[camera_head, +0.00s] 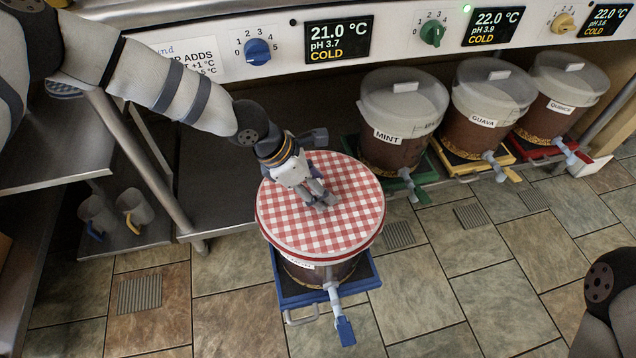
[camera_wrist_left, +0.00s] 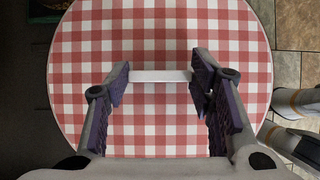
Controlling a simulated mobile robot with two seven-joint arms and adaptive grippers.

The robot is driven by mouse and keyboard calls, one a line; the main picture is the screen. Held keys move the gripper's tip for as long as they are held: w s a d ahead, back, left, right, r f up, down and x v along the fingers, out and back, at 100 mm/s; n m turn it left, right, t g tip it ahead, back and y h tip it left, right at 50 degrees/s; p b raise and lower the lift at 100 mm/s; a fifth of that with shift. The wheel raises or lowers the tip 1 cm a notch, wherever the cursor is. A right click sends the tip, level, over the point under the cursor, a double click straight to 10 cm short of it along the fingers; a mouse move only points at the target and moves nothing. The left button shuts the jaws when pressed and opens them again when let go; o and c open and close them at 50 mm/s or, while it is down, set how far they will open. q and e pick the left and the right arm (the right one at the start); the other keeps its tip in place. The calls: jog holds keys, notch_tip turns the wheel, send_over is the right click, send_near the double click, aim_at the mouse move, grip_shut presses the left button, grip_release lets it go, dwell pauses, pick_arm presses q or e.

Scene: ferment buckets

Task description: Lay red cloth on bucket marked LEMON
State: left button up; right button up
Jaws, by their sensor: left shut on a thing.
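The red-and-white checked cloth (camera_head: 345,230) is a round cover with a red rim. It is over the top of the front bucket (camera_head: 335,273), which stands in a blue tray; whether it rests fully on it I cannot tell. The bucket's label is mostly hidden under the rim, so I cannot read it clearly. My left gripper (camera_head: 326,200) is over the cloth, pointing down. In the left wrist view the cloth (camera_wrist_left: 160,130) fills the middle, and the left gripper (camera_wrist_left: 160,78) is shut on the white handle bar (camera_wrist_left: 160,76) at its centre. My right gripper is out of view.
Buckets marked MINT (camera_head: 395,152), GUAVA (camera_head: 480,138) and QUINCE (camera_head: 548,118) stand behind to the right, with clear lids and taps. A control panel (camera_head: 280,40) runs above. Mugs (camera_head: 134,210) sit on a low shelf at left. Floor in front is clear.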

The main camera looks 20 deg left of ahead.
pick_arm(q)
jog(key=o, duration=1.3)
jog(key=shift+o, duration=0.3)
jog(key=o, duration=0.5)
jog(key=shift+c, duration=0.2)
jog(key=shift+r, duration=0.1)
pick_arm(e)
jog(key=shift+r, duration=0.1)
pick_arm(q)
notch_tip(320, 180, up, 7)
jog(key=p, duration=0.4)
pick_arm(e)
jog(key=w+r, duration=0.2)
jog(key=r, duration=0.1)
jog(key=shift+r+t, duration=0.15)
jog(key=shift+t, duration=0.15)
